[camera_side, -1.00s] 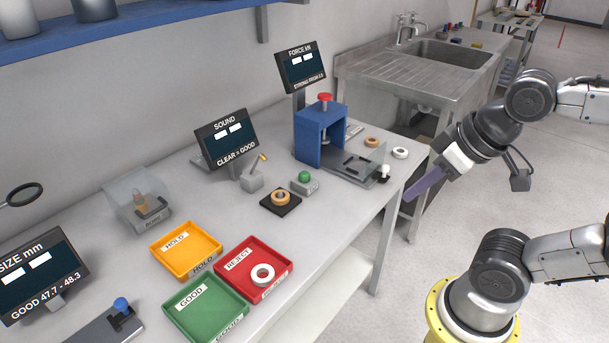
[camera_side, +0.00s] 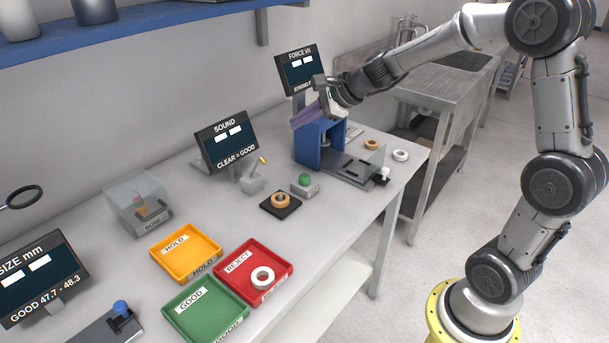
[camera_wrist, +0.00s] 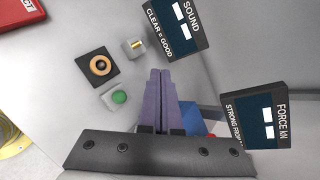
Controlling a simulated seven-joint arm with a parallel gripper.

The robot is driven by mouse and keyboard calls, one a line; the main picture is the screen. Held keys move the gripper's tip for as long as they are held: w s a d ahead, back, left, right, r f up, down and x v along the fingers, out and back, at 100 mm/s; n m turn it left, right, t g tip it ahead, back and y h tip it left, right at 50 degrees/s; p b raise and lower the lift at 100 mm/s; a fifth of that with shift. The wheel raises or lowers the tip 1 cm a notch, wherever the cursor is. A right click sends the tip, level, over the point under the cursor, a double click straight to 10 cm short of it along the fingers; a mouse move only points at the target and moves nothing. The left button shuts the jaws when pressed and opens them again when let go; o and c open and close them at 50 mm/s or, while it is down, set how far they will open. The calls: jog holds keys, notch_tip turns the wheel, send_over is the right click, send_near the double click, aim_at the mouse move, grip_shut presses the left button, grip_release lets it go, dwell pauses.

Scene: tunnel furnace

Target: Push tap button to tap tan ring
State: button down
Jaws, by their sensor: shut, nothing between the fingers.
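The tan ring (camera_side: 281,200) lies flat on a small black pad (camera_side: 290,208) on the table; the wrist view shows it too (camera_wrist: 95,64). The green tap button (camera_side: 305,180) sits on a grey base just right of the pad, and it also shows in the wrist view (camera_wrist: 119,97). A small grey tapper block (camera_side: 252,184) stands behind the pad. My gripper (camera_side: 296,124) is shut and empty, its purple fingers raised over the blue press, behind and above the button. In the wrist view its fingertips (camera_wrist: 160,73) are together, apart from the button.
The blue press (camera_side: 308,150) and FORCE display (camera_side: 303,70) stand close to my gripper. The SOUND display (camera_side: 226,140) is behind the pad. Yellow (camera_side: 186,264), red (camera_side: 262,294) and green (camera_side: 222,322) trays lie at the front. Two rings lie beyond the press.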

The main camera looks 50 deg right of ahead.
jog(key=m, duration=0.1)
send_over(309, 176)
notch_tip(309, 176, down, 4)
jog(key=shift+f+g, duration=0.3)
jog(key=shift+g, duration=0.1)
jog(key=shift+f, duration=0.1)
jog(key=shift+a+f, duration=0.1)
jog(key=shift+f, duration=4.2)
jog(key=shift+f, duration=0.25)
jog(key=shift+f, duration=0.15)
